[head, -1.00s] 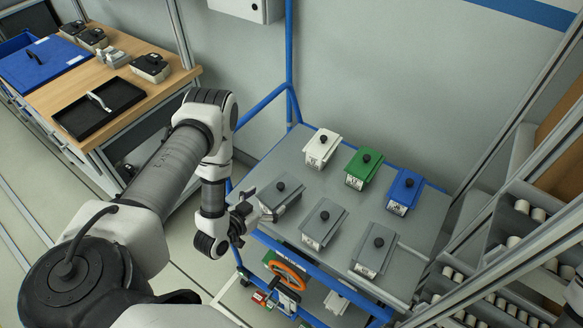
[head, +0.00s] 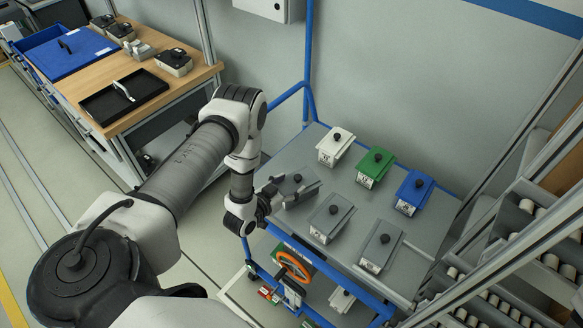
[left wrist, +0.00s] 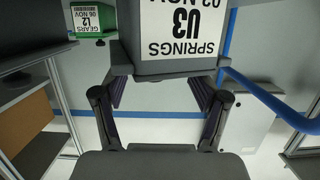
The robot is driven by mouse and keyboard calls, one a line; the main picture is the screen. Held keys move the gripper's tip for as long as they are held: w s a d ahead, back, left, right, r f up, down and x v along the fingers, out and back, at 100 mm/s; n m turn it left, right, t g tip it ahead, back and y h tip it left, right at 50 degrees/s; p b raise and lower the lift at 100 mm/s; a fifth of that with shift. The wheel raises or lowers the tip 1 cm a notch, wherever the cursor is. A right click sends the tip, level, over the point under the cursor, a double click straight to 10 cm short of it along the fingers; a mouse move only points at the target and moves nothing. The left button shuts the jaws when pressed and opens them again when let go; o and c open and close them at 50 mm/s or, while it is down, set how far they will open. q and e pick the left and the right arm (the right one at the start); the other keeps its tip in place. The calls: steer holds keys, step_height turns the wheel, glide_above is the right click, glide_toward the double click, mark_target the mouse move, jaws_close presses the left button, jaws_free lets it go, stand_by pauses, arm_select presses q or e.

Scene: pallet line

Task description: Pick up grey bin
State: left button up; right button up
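Three grey bins with black knobs stand in the near row on a grey cart top. My left gripper (head: 290,190) is at the leftmost grey bin (head: 298,199), its fingers spread towards the bin's sides. In the left wrist view this grey bin (left wrist: 170,67) fills the top middle, with an upside-down white label reading SPRINGS U3. The open fingers of the left gripper (left wrist: 158,85) show below it; I cannot tell whether they touch it. The middle grey bin (head: 330,218) and right grey bin (head: 379,248) stand apart from the gripper. My right gripper is not in view.
A white bin (head: 335,148), a green bin (head: 375,168) and a blue bin (head: 414,192) form the far row. The cart's blue frame (head: 310,60) rises behind. A wooden bench (head: 150,101) is at left, a rack of white rolls (head: 522,240) at right.

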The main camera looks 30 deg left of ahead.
arm_select(q)
steer(key=shift+s+d+f, duration=0.25)
steer(key=shift+s+f, duration=0.15)
steer(key=shift+f, duration=0.1)
jaws_close()
steer(key=shift+w+r, duration=0.1)
steer(key=shift+r, duration=0.25)
steer(key=r, duration=0.1)
steer(key=w+r, duration=0.1)
steer(key=r, duration=0.3)
steer(key=shift+w+a+r, duration=0.15)
steer(key=shift+w+a, duration=0.1)
steer(key=shift+a, duration=0.05)
steer(key=r, duration=0.3)
steer(key=shift+s+d+r, duration=0.1)
steer(key=shift+s+r, duration=0.1)
steer(key=shift+r, duration=0.2)
steer(key=shift+o, duration=1)
jaws_free()
steer(key=o, duration=1.3)
